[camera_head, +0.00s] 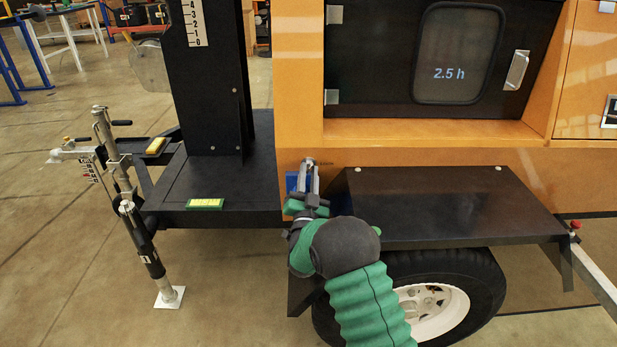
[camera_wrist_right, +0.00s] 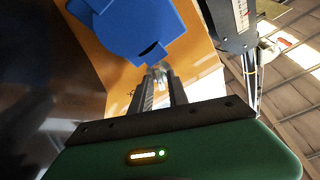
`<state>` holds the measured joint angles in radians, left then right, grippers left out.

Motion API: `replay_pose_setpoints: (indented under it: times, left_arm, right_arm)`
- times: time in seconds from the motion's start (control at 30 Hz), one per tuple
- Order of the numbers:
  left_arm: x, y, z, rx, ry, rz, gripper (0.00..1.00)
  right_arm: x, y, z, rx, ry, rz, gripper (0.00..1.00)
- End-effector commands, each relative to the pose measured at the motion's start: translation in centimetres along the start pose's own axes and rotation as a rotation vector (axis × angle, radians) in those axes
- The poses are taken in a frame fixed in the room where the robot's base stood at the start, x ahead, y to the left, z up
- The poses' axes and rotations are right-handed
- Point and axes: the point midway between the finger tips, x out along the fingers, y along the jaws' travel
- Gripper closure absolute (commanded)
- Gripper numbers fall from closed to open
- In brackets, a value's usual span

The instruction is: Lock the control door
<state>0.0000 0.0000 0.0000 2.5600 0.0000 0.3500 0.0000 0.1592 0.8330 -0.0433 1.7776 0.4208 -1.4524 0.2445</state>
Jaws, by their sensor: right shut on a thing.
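The black control door (camera_head: 375,50) has a window reading "2.5 h" and sits in the orange housing; it looks closed. Its silver handle (camera_head: 516,70) is at the door's right side. My right gripper (camera_head: 309,166) is well below and left of the handle, at the orange panel beside a blue part (camera_head: 291,182). In the right wrist view its narrow fingers (camera_wrist_right: 158,74) are shut on a small pale metal piece (camera_wrist_right: 160,67) at their tips, just below the blue part (camera_wrist_right: 145,28). The piece's shape is too small to tell. My left gripper is out of view.
A black fender (camera_head: 440,200) over the wheel (camera_head: 430,305) juts out right of my right gripper. A black mast (camera_head: 210,90) stands to the left on a dark deck (camera_head: 235,180). The floor at the far left front is open.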

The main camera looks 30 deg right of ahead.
Motion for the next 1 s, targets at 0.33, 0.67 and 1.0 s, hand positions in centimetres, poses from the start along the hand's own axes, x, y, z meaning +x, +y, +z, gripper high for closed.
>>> replay_pose_setpoints:
  times: [0.33,0.67,1.0]
  left_arm:
    - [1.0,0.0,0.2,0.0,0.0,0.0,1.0]
    - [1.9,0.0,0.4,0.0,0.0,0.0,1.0]
    - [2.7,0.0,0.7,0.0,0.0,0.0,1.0]
  right_arm:
    - [-0.1,0.2,0.2,0.324,-0.002,0.063,1.0]
    - [-0.2,0.3,0.3,0.631,-0.002,0.12,1.0]
    - [-0.2,0.4,0.3,0.922,-0.001,0.176,1.0]
